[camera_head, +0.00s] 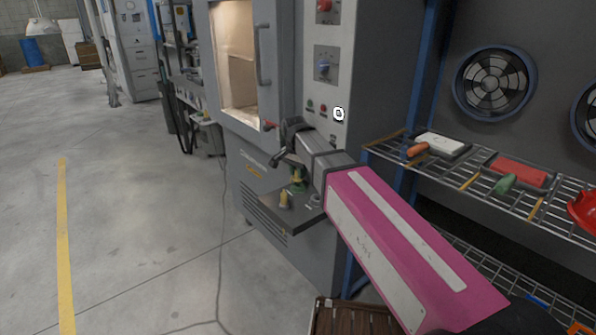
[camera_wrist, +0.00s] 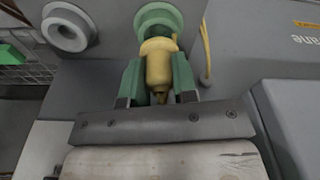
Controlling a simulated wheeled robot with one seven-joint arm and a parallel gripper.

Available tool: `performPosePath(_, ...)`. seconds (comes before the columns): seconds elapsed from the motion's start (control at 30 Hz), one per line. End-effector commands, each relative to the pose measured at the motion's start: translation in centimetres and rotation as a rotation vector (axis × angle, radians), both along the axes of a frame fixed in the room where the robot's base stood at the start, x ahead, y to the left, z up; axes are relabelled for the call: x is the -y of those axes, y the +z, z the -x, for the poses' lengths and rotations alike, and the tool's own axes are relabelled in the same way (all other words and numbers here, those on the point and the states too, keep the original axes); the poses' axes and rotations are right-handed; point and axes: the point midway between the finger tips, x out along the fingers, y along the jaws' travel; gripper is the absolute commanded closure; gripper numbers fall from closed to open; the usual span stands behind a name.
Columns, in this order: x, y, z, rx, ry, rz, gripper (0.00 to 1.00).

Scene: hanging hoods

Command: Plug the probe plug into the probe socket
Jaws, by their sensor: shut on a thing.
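My gripper (camera_wrist: 158,78) is shut on the yellow probe plug (camera_wrist: 158,62), with a green finger on each side of it. The plug's far end overlaps a round green socket ring (camera_wrist: 158,17) in the wrist view. I cannot tell whether it is inside the ring or just in front of it. In the head view my gripper (camera_head: 297,178) is above the small dark shelf on the machine's front. The plug and socket are small and partly hidden there.
A grey ring fitting (camera_wrist: 66,28) is beside the green one. A yellow cable (camera_wrist: 206,46) runs close to the socket. The small shelf (camera_head: 288,222) juts from the grey machine (camera_head: 268,205). A wire rack (camera_head: 470,185) with tools stands at the right. Open floor (camera_head: 140,220) lies left.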

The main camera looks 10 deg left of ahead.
Motion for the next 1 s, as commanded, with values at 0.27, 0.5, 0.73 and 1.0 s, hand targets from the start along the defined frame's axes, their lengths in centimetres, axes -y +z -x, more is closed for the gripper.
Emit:
performPosePath(0.27,0.0,-0.5,0.0,0.000,0.000,0.000,0.98)
performPosePath(0.5,0.0,-0.9,0.0,0.001,0.000,0.000,0.98)
performPosePath(0.73,0.0,-1.3,0.0,0.000,0.000,-0.001,0.98)
performPosePath(1.0,0.0,-1.8,0.0,0.000,0.000,0.000,0.98)
